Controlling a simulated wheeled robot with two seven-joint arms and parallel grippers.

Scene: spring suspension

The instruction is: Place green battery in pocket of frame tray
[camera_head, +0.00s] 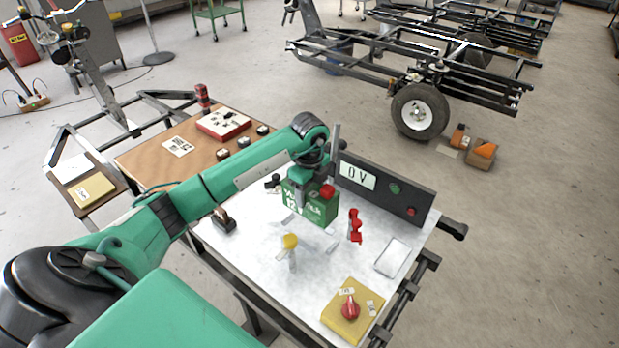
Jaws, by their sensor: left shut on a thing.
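The green battery (322,210), with white lettering and a red cap on top, is at the middle of the white tabletop. My left gripper (302,186) is above it, shut on its upper part. I cannot tell whether the battery's underside touches the tabletop. Small pale raised pieces (331,246) show beside the battery's base. They may belong to the tray pocket, but the battery and arm hide part of that area. My right gripper is not in view.
A dark panel reading 0V (358,176) stands behind the battery. A red clamp-like part (354,226), a yellow-topped part (290,242), a pale rectangular plate (392,257) and a yellow box with red knob (349,306) are nearby. A black-and-brown part (223,220) is at left.

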